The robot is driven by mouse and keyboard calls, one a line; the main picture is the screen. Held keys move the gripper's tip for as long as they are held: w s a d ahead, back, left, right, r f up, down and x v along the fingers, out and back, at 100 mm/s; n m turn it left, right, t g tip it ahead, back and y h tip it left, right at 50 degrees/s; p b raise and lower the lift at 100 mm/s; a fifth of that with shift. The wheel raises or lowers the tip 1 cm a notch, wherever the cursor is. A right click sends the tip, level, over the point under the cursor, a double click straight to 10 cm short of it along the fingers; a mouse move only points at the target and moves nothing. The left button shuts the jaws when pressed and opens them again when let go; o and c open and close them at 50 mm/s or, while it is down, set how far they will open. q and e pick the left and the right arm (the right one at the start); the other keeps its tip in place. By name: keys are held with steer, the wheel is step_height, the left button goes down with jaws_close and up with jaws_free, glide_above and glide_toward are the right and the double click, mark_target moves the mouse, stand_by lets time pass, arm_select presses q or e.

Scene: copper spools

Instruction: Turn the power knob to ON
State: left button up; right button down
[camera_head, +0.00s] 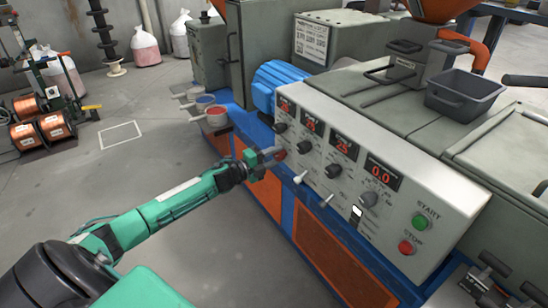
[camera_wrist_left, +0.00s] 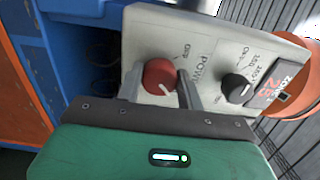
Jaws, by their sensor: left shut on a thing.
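The red power knob (camera_wrist_left: 159,76) sits at the left end of the grey control panel (camera_wrist_left: 215,45) in the wrist view. Its white mark points down and slightly right there, while the small print "OFF" is above and right of it. My left gripper (camera_wrist_left: 158,88) is shut on the knob, one finger on each side. In the head view my left gripper (camera_head: 269,157) is at the panel's lower left corner and mostly hides the knob. My right gripper is not in view.
A black knob (camera_wrist_left: 237,88) is close beside the right finger. More knobs, lit red displays (camera_head: 342,146), a green START button (camera_head: 421,222) and a red STOP button (camera_head: 406,247) line the panel. A blue motor (camera_head: 277,85) stands behind.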

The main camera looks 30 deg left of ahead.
arm_select(q)
steer(key=shift+f, duration=0.1)
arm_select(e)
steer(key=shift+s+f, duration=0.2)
arm_select(q)
steer(key=o, duration=0.9)
steer(key=shift+o, duration=0.4)
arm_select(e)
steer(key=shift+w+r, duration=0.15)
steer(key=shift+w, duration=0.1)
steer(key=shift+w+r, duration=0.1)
arm_select(q)
steer(key=v, duration=1.3)
steer(key=shift+s+p, duration=0.4)
steer(key=shift+p, duration=0.05)
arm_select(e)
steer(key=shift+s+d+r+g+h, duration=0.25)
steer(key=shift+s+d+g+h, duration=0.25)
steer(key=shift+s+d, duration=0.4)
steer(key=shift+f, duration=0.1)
